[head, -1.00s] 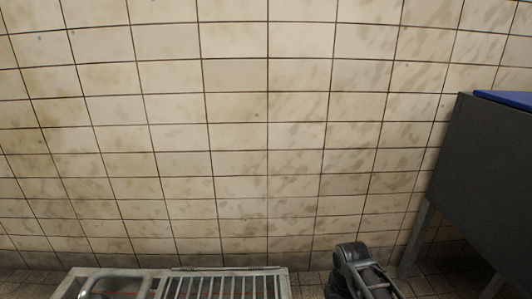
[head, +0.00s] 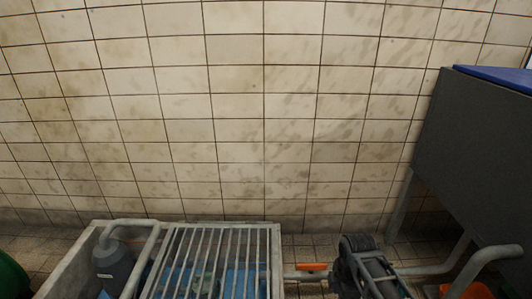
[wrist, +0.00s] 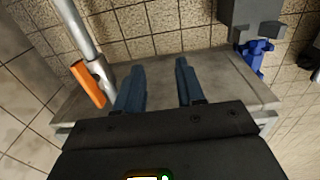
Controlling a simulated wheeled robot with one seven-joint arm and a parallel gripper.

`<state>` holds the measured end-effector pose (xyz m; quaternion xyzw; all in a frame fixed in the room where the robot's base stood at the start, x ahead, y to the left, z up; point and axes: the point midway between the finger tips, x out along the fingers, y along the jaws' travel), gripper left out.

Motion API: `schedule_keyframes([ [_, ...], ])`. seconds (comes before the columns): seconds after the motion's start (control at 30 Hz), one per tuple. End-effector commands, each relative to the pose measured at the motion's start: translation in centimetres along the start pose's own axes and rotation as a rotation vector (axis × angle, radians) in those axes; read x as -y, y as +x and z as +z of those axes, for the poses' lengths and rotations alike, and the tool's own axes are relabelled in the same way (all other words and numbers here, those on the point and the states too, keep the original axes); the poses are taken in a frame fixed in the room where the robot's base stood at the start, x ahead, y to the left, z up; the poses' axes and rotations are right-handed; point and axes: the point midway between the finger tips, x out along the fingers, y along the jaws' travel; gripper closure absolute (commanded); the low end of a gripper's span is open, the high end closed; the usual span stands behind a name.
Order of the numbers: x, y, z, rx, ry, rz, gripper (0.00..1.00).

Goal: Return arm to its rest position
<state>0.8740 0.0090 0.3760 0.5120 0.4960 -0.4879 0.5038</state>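My gripper (wrist: 157,80) shows in the wrist view, with two dark blue fingers spread apart and nothing between them. Beyond the fingers is a flat grey surface (wrist: 222,85); I cannot tell how far off it is. In the head view a dark jointed part of my arm (head: 368,268) is at the bottom, right of the middle. The gripper itself cannot be made out there.
A grey frame with a barred grate (head: 205,235) stands at lower left, with a grey bottle (head: 112,262) in it. A dark cabinet with a blue top (head: 480,130) is at right. A tiled wall (head: 240,120) is behind. An orange-handled pipe (wrist: 88,85) is left of my fingers.

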Motion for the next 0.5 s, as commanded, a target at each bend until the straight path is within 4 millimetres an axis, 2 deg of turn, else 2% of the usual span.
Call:
schedule_keyframes([
  [0.27, 2.4, 2.3, -1.8, -0.035, 0.07, 0.061, 0.62],
  [0.5, 6.0, 4.7, -4.0, -0.092, 0.183, 0.148, 0.62],
])
